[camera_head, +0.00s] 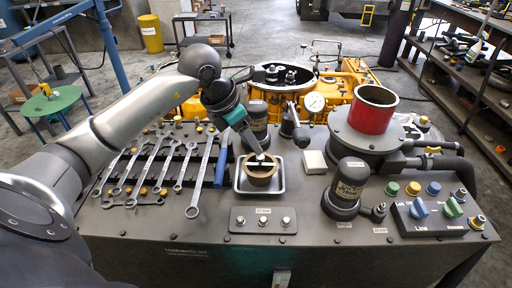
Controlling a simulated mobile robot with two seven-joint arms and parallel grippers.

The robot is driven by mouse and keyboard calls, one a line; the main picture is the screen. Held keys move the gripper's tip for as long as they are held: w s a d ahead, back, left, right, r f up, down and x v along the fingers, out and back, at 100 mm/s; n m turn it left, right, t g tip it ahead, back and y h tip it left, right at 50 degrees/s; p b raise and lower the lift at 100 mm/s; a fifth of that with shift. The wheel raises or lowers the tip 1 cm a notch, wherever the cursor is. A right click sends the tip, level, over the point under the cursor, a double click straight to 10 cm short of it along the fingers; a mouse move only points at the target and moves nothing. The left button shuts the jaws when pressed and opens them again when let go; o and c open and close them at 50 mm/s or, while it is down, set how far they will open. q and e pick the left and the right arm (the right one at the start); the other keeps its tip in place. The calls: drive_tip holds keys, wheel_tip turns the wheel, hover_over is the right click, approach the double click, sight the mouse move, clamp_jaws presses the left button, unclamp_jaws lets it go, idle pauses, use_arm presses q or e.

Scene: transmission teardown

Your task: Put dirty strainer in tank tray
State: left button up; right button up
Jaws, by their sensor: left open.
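A small round brown cup-like piece (261,176), which looks like the dirty strainer, sits in a square metal tray (242,187) on the bench. I cannot tell from its look alone whether this tray is the tank tray. My left gripper (257,152) comes in from the upper left, pointing down at the piece. Its jaws are open, and its tips are at or just above the rim; whether they touch it is unclear. The gripper hides part of the far rim. My right gripper is not in view.
Several wrenches (195,178) and a blue-handled tool (222,160) lie left of the tray. Dark labelled canisters (346,186) stand behind and right of it. A red cylinder (372,112) stands on a round dark housing (350,140). A pressure gauge (314,102) is behind.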

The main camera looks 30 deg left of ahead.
use_arm(q)
drive_tip(key=v, duration=0.5)
drive_tip(key=shift+s+a+r, duration=0.1)
drive_tip(key=shift+s+r, duration=0.05)
drive_tip(key=shift+r, duration=0.2)
